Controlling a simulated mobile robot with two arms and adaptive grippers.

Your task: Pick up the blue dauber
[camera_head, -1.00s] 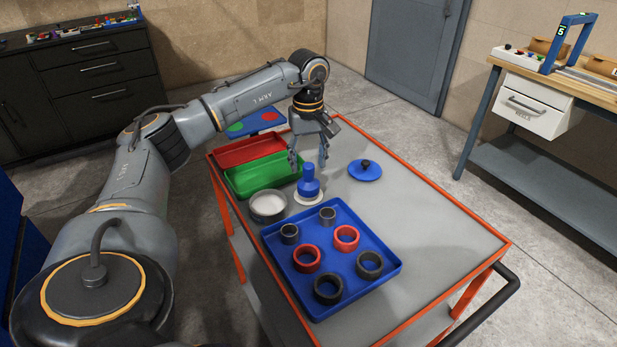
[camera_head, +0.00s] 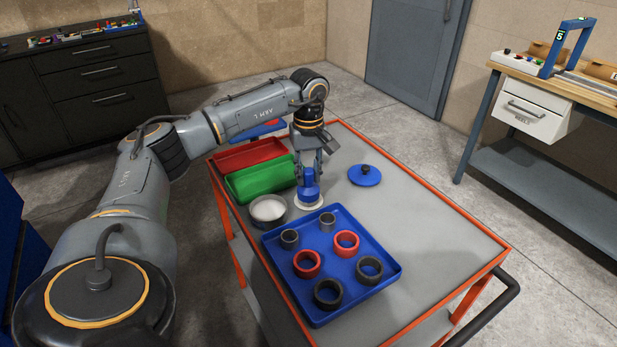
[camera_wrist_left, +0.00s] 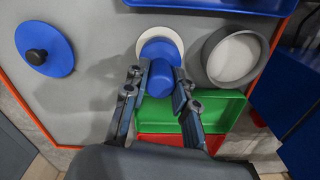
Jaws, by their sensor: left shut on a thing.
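The blue dauber (camera_head: 309,190) stands upright on a white round base on the grey cart top, between the grey bowl and the blue lid. My left gripper (camera_head: 309,172) has come down over it from above and is shut on its upper part. In the left wrist view, the fingers (camera_wrist_left: 161,78) lie on either side of the dauber's blue knob (camera_wrist_left: 161,76), with the white base (camera_wrist_left: 160,42) beyond. The dauber's top is partly hidden by the fingers. My right gripper is in neither view.
A grey bowl (camera_head: 284,219) with white contents stands close left of the dauber. In front lies a blue tray (camera_head: 330,278) holding several black, grey and red rings. Green (camera_head: 262,184) and red (camera_head: 247,156) trays are behind left. A blue lid (camera_head: 365,180) lies right; the cart's right side is clear.

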